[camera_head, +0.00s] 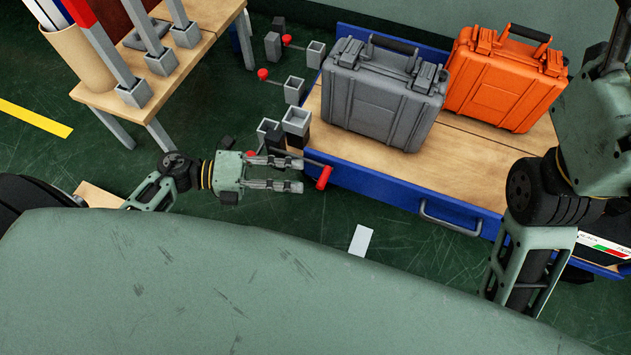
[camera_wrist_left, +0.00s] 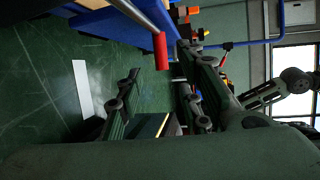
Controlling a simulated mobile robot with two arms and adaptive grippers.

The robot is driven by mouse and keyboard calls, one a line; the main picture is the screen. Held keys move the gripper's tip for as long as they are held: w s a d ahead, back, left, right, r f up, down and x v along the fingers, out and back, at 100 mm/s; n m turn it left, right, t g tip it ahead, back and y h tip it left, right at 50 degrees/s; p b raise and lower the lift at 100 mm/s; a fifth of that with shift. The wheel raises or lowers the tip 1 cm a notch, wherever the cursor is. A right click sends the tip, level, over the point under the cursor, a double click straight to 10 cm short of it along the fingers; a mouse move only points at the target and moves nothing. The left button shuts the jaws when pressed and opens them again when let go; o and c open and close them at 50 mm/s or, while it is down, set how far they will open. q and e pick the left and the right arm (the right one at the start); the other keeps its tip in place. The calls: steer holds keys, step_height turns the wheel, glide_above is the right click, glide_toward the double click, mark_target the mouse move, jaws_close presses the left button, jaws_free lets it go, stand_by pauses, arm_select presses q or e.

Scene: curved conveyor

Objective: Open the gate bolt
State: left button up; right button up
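The bolt handle is a red grip (camera_head: 323,177) on a thin grey rod, at the left end of the blue-edged table; it also shows in the left wrist view (camera_wrist_left: 161,50). My left gripper (camera_head: 300,174) points right towards it, its two fingers apart and empty. In the head view the red grip is just beyond the fingertips. In the left wrist view it appears between and ahead of the fingers, with no visible contact. The rod's far end is partly hidden near a grey square socket (camera_head: 296,121). My right arm shows at the right, but its gripper is not in view.
A grey case (camera_head: 380,95) and an orange case (camera_head: 505,80) stand on the table. Several grey sockets and red-knobbed rods (camera_head: 262,74) are behind my left gripper. A wooden bench (camera_head: 200,50) stands at upper left. The green floor (camera_head: 330,215) in front is mostly clear.

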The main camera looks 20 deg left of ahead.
arm_select(q)
steer(key=r+b+x, duration=0.1)
steer(key=x, duration=0.5)
steer(key=shift+f+b, duration=0.4)
steer(key=shift+c, duration=0.4)
jaws_close()
